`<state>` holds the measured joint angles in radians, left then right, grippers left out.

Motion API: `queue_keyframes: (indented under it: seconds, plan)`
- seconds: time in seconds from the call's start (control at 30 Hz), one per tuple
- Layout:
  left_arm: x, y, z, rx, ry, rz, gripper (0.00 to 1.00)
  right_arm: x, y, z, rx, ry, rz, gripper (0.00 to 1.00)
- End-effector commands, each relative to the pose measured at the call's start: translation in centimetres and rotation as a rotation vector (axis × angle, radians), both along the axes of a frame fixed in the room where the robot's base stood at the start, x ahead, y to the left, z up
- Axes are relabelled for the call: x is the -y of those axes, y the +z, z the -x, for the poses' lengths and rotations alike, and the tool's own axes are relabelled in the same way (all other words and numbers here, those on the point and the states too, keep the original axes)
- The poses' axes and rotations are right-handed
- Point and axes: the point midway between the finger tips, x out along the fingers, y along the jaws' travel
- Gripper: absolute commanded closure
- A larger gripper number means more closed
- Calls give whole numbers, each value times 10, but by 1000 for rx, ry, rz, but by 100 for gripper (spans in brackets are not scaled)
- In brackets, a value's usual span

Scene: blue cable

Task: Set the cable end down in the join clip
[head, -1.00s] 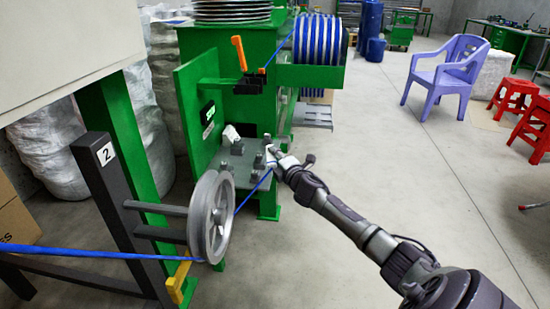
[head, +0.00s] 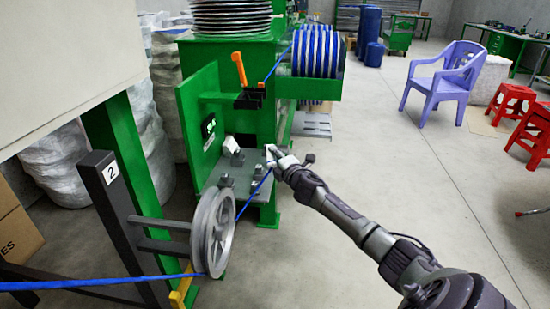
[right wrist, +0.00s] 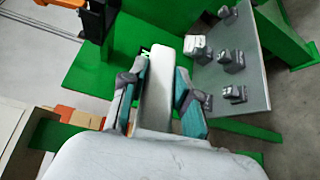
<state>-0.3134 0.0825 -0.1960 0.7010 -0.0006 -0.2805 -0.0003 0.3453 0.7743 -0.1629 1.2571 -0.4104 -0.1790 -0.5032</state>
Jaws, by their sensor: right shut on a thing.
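My right gripper (head: 272,156) is at the right edge of the grey plate (head: 240,197), shut on the blue cable (head: 254,194). The cable runs from the grey wheel up to this gripper. In the right wrist view the fingers (right wrist: 159,98) stand on either side of a pale bar; the cable end cannot be made out there. Several small grey clips sit on the plate, one at its front left (head: 225,181) and one near its right side (head: 256,184). They also show in the right wrist view (right wrist: 232,61). I cannot tell which is the join clip. My left gripper is out of view.
The spoked wheel (head: 213,232) stands in front of the plate, with blue cable leading off left. A green upright panel (head: 197,120) borders the plate's left side. An orange-handled tool (head: 239,69) is above. Open floor lies right, before a purple chair (head: 446,78).

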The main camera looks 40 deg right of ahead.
Motion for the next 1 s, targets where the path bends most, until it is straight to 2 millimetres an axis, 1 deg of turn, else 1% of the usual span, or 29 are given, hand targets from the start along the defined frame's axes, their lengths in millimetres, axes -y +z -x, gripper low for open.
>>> queue_keyframes:
  seconds: [0.03, 0.13, 0.2, 1.0]
  plan:
    - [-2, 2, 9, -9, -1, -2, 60, 1, 6, -1, 1, 0, 0, 100]
    - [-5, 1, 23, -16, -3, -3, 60, 2, 11, -1, 2, 0, 1, 100]
    - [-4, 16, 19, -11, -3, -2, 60, 4, 27, -3, 2, -1, 1, 100]
    - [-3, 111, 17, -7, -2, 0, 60, 25, 136, -20, 1, -2, -1, 100]
